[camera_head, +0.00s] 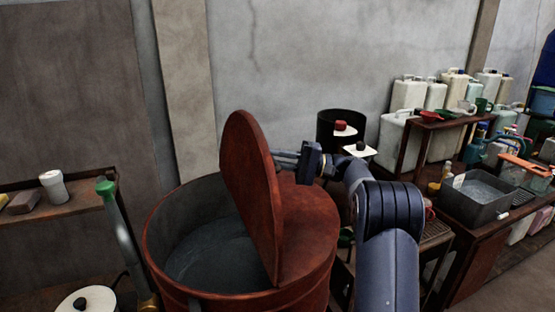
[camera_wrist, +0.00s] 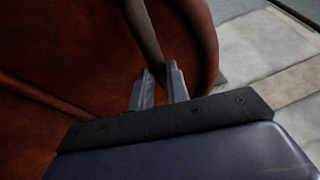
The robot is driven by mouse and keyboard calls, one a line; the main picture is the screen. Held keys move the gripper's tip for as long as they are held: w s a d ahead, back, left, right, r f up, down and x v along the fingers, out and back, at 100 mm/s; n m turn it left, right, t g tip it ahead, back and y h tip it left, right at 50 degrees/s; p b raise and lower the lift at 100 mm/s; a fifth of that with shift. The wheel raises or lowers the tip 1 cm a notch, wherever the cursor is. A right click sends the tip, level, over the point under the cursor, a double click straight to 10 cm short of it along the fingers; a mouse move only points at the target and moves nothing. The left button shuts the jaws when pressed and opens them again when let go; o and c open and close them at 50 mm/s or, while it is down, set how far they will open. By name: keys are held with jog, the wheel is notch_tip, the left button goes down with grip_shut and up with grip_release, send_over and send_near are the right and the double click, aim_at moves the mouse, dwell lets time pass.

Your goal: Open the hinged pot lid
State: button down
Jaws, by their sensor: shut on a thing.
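The large red-brown pot (camera_head: 300,268) stands at the lower middle of the head view. Its hinged half lid (camera_head: 250,190) is raised and stands nearly upright across the middle of the pot top. The left half of the pot is uncovered and shows a grey interior with dark liquid (camera_head: 212,262). My gripper (camera_head: 280,158) is at the right face of the lid, near its upper part. In the wrist view my gripper (camera_wrist: 160,85) is shut on the lid's bar handle (camera_wrist: 146,40), with the red lid face (camera_wrist: 60,60) behind it.
A green-topped pipe (camera_head: 115,220) stands left of the pot, near a shelf (camera_head: 85,207) with a white cup. A dark drum (camera_head: 340,125) stands behind my arm. To the right are a grey basin (camera_head: 474,200) on a bench and several white canisters (camera_head: 408,92).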

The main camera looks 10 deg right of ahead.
jog(key=shift+f, duration=0.35)
jog(key=c, duration=1.6)
grip_release()
jog(key=shift+o, duration=1.2)
jog(key=shift+a+r, duration=0.1)
jog(key=b+v, duration=0.2)
jog(key=v, duration=0.9)
jog(key=shift+b, duration=0.3)
jog(key=shift+w+a+r, duration=0.1)
